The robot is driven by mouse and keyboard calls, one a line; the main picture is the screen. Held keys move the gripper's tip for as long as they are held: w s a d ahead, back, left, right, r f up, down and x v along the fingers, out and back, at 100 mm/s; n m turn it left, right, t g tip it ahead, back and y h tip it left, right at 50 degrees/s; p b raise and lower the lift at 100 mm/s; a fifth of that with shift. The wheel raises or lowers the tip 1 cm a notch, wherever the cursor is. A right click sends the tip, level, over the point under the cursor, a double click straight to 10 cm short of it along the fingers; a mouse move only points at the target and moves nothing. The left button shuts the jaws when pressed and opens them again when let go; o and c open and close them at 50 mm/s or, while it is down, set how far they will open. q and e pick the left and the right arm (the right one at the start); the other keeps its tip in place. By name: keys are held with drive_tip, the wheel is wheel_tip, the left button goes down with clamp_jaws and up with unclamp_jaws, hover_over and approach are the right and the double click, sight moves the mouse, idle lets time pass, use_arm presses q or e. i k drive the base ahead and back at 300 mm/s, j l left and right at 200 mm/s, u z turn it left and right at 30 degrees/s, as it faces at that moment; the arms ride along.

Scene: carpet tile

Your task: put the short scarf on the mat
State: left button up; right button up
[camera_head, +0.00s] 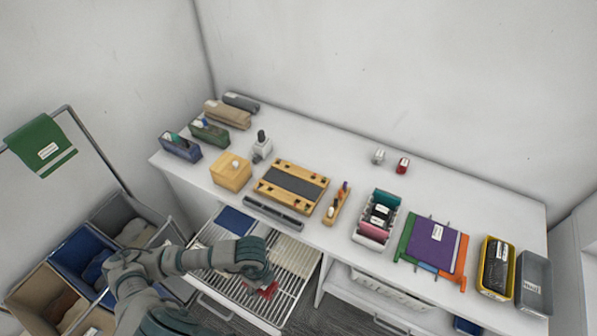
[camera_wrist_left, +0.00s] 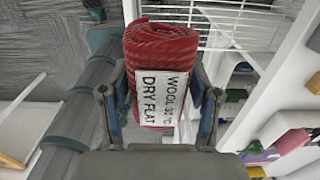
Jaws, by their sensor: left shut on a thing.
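My left gripper (camera_head: 262,279) is shut on a red rolled scarf (camera_wrist_left: 160,52), held between both fingers in the left wrist view. The scarf has a white label reading "WOOL 30°C DRY FLAT". In the head view only a small part of the red scarf (camera_head: 267,290) shows below the gripper, over or in front of the pulled-out white wire rack (camera_head: 215,262). On that rack lie a blue flat piece (camera_head: 235,221) and a beige flat piece (camera_head: 293,251); I cannot tell which flat thing is the mat. My right gripper is not in view.
The white counter (camera_head: 350,165) carries a wooden frame with a grey panel (camera_head: 291,180), a wooden box (camera_head: 231,172), a purple folded cloth (camera_head: 431,243) and a yellow tray (camera_head: 482,285). Fabric bins (camera_head: 80,247) stand at left under a rail with a green cloth (camera_head: 38,142).

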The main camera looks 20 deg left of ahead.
sight(291, 184)
drive_tip(key=i, duration=0.95)
